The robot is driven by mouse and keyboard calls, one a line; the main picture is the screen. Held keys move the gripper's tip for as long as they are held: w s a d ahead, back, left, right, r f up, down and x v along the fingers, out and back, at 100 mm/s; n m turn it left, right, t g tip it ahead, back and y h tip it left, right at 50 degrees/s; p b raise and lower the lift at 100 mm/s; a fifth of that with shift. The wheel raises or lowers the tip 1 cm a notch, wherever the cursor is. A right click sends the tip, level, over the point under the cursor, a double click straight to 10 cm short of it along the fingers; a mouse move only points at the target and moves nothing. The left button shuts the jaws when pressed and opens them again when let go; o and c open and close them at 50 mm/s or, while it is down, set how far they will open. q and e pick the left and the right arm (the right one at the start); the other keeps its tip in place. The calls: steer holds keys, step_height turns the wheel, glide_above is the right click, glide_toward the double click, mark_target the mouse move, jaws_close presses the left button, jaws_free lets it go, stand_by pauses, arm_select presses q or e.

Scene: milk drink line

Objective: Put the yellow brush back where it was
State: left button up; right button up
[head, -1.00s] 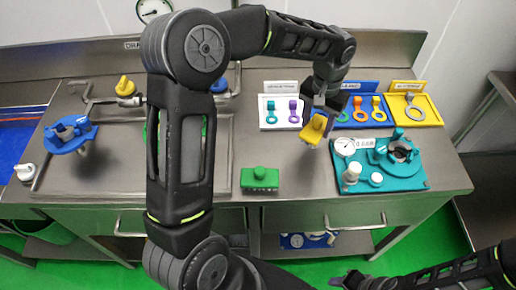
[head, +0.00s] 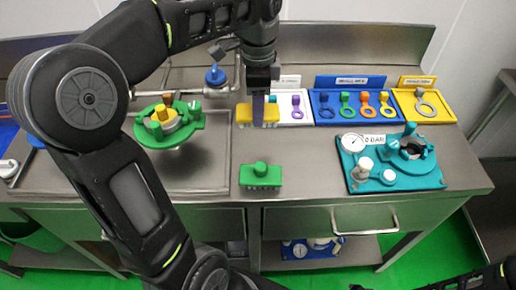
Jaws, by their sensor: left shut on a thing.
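The yellow brush (head: 243,114) is a yellow block with pale bristles showing underneath. My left gripper (head: 258,108) points straight down and is shut on it, hiding its middle. My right arm enters at the bottom right corner. Only a dark sliver of my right gripper (head: 357,287) shows at the bottom edge, and its fingers are not clear.
A white tray (head: 307,119), a blue tray (head: 330,117) and a yellow tray (head: 447,113) hold rings along the back. A teal panel (head: 358,181) with gauge and valve stands right. A green valve part (head: 190,122) is over the sink. Bare counter (head: 308,165) lies right of the green brush.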

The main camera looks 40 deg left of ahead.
arm_select(q)
steer(key=shift+f, duration=3.15)
steer(key=shift+f, duration=1.85)
steer(key=shift+f, duration=0.2)
steer(key=o, duration=1.4)
steer(key=shift+o, duration=0.2)
steer(key=shift+r, duration=0.15)
step_height(320, 180, up, 12)
steer(key=shift+r, duration=0.1)
